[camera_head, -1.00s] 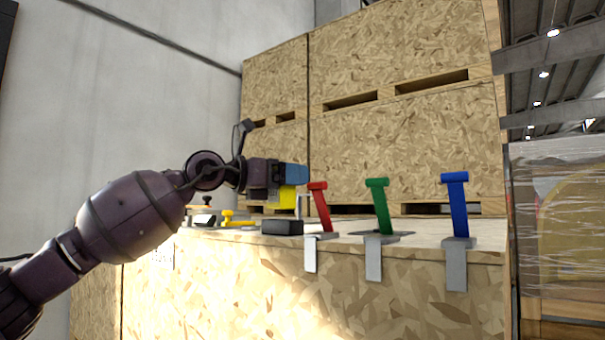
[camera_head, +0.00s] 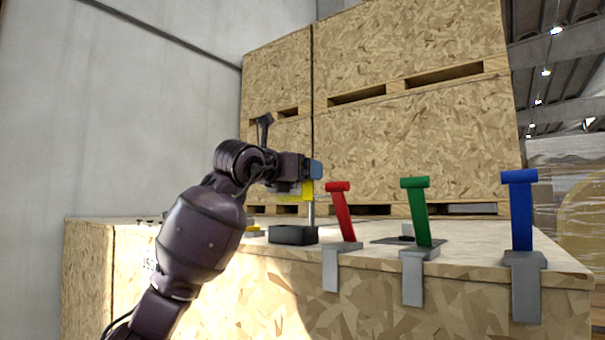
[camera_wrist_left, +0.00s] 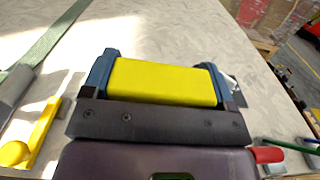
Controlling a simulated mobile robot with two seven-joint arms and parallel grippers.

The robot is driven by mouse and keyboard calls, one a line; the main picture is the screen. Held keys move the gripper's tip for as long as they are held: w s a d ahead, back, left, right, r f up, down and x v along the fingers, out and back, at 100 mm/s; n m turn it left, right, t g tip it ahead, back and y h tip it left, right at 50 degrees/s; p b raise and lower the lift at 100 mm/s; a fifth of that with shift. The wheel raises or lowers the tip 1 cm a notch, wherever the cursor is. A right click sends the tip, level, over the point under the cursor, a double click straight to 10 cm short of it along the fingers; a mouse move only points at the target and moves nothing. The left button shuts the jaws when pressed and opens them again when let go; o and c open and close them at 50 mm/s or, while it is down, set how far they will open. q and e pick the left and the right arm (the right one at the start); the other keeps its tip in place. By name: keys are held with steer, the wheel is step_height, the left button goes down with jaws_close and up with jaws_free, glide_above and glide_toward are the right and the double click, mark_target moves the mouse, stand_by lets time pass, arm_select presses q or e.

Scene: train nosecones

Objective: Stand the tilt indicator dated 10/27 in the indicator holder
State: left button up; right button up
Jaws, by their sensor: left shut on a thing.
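My left gripper (camera_head: 314,172) is shut on a yellow block-shaped thing (camera_head: 300,194), held above the crate top. In the left wrist view the yellow thing (camera_wrist_left: 163,82) fills the space between the blue fingers. No date can be read on it, so I cannot tell whether it is the 10/27 indicator. A low black block (camera_head: 293,235) stands on the crate top below the gripper, and a thin grey post (camera_head: 311,213) rises beside it. I cannot tell for certain which of these is the indicator holder. My right gripper is not in view.
Red (camera_head: 341,211), green (camera_head: 416,212) and blue (camera_head: 520,210) levers with grey brackets stand along the front edge of the wooden crate (camera_head: 450,283). Another yellow item (camera_wrist_left: 38,135) lies on the top at left. Tall stacked crates (camera_head: 420,140) stand behind.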

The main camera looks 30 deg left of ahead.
mark_target(310, 205)
arm_select(q)
steer(key=shift+a, duration=0.1)
steer(key=shift+s, duration=0.1)
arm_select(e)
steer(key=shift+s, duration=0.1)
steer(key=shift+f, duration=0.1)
arm_select(q)
steer(key=shift+s+f+b, duration=0.1)
steer(key=shift+b, duration=0.35)
steer(key=shift+f+b, duration=0.45)
step_height(310, 205, down, 6)
steer(key=b, duration=0.5)
steer(key=shift+r, duration=0.2)
steer(key=shift+f, duration=0.1)
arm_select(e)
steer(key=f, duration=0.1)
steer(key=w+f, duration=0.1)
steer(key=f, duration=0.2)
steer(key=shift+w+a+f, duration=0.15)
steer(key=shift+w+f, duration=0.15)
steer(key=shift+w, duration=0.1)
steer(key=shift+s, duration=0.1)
